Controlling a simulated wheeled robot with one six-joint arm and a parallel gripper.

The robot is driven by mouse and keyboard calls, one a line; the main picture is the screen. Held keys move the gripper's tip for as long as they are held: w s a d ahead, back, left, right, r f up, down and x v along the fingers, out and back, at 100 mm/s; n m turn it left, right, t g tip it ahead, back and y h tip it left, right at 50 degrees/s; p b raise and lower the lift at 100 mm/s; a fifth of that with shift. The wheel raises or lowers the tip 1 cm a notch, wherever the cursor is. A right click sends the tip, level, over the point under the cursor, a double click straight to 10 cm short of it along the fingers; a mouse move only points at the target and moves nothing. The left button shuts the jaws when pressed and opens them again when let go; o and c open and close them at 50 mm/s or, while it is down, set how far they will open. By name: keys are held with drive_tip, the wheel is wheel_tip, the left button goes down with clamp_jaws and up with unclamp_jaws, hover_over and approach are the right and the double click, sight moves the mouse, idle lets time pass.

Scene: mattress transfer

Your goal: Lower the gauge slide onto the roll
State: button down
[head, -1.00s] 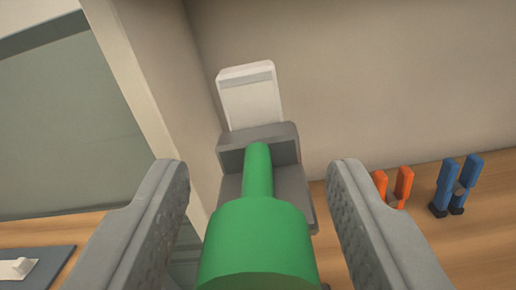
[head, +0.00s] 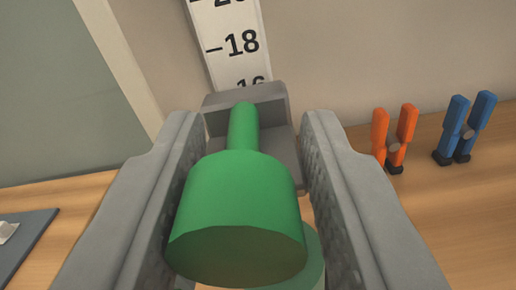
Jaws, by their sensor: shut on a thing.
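The gauge slide is a grey block (head: 216,122) on an upright white scale (head: 232,60), with a green knob (head: 238,205) sticking out toward me. My gripper (head: 245,150) is shut on the knob, one grey finger on each side. The marks 18 and 16 show just above the block, the 16 partly covered by it. A pale green rounded surface (head: 314,262) shows below the knob at the right, mostly hidden. I cannot tell whether it is the roll, or whether the slide touches anything below.
Orange-handled clamps (head: 394,135) and blue-handled clamps (head: 465,128) stand on the wooden table (head: 440,220) at the right. A dark flat board (head: 22,250) lies at the lower left. A plain wall is behind.

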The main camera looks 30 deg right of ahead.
sight(257, 252)
wheel_tip(257, 252, down, 4)
drive_tip(key=shift+a+r, duration=0.15)
drive_tip(key=shift+r, duration=0.1)
drive_tip(key=c, duration=1.1)
unclamp_jaws()
drive_tip(key=shift+w+a, duration=0.15)
drive_tip(key=shift+a, duration=0.05)
drive_tip(key=v, duration=1.7)
drive_tip(key=shift+s, duration=0.25)
drive_tip(key=shift+c, duration=0.3)
